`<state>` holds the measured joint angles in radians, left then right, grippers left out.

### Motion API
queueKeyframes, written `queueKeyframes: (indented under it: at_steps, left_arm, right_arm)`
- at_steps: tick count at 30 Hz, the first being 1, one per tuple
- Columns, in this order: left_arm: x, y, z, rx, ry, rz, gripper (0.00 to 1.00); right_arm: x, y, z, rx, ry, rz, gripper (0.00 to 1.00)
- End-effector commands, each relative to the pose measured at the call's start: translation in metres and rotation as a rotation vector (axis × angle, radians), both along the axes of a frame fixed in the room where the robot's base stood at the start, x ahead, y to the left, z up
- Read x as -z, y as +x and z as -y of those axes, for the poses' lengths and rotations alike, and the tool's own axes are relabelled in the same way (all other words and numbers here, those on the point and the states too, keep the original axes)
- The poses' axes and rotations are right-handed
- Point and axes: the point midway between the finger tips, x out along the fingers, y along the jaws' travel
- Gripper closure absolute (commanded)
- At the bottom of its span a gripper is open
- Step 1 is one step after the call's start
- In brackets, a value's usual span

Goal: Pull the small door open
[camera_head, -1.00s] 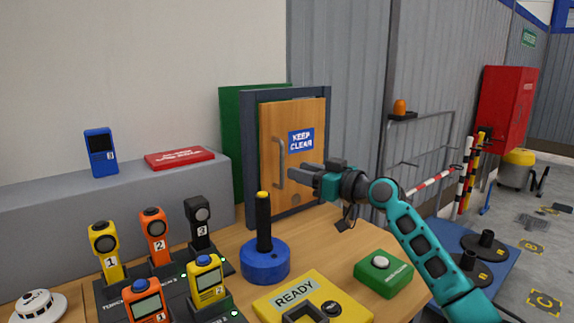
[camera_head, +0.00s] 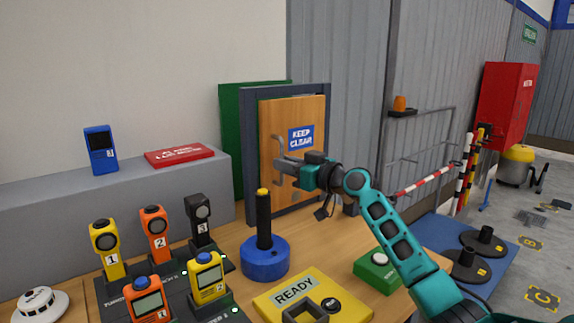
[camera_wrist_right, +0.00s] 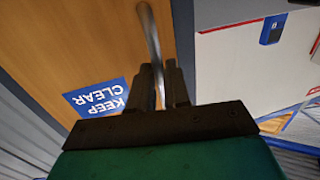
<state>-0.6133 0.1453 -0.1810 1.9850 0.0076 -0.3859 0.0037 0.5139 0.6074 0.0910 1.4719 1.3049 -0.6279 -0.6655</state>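The small wooden door (camera_head: 309,172) stands in a dark grey frame on the table, with a blue "KEEP CLEAR" sign (camera_head: 300,137). It looks closed or nearly so. A metal bar handle (camera_head: 275,148) runs upright near its left edge. My right gripper (camera_head: 281,164) is at the handle's lower part. In the right wrist view the handle (camera_wrist_right: 149,30) passes between the two close-set fingers (camera_wrist_right: 161,80), which look shut on it. The sign (camera_wrist_right: 97,98) shows upside down there. My left gripper is not in view.
A blue base with a black stick (camera_head: 264,262), a yellow READY box (camera_head: 285,307) and a green button box (camera_head: 378,270) stand in front of the door. Several numbered devices stand at left. A grey ledge (camera_head: 120,205) with a red box (camera_head: 180,155) runs behind.

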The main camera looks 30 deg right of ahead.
Motion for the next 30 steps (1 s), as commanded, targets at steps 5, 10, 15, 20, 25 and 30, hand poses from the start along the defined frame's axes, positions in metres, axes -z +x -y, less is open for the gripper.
queueKeyframes:
  at_steps: [5,10,15,20,25,30]
  left_arm:
    - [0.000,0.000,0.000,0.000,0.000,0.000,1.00]
    - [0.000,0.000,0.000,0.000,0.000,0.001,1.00]
    - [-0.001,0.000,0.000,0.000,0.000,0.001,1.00]
    - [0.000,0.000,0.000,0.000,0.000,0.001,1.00]
    - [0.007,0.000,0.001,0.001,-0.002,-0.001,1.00]
    - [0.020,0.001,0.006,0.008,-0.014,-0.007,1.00]
  right_arm:
    - [0.000,0.000,0.000,0.000,0.000,0.000,1.00]
    - [0.000,0.000,0.000,0.000,0.000,0.000,1.00]
    - [0.000,0.000,0.000,0.000,0.000,0.000,1.00]
    - [0.000,0.000,0.000,-0.001,0.000,-0.001,1.00]
    - [0.003,-0.003,0.002,-0.014,-0.002,0.000,1.00]
    - [0.006,-0.011,0.006,-0.062,-0.002,0.001,1.00]
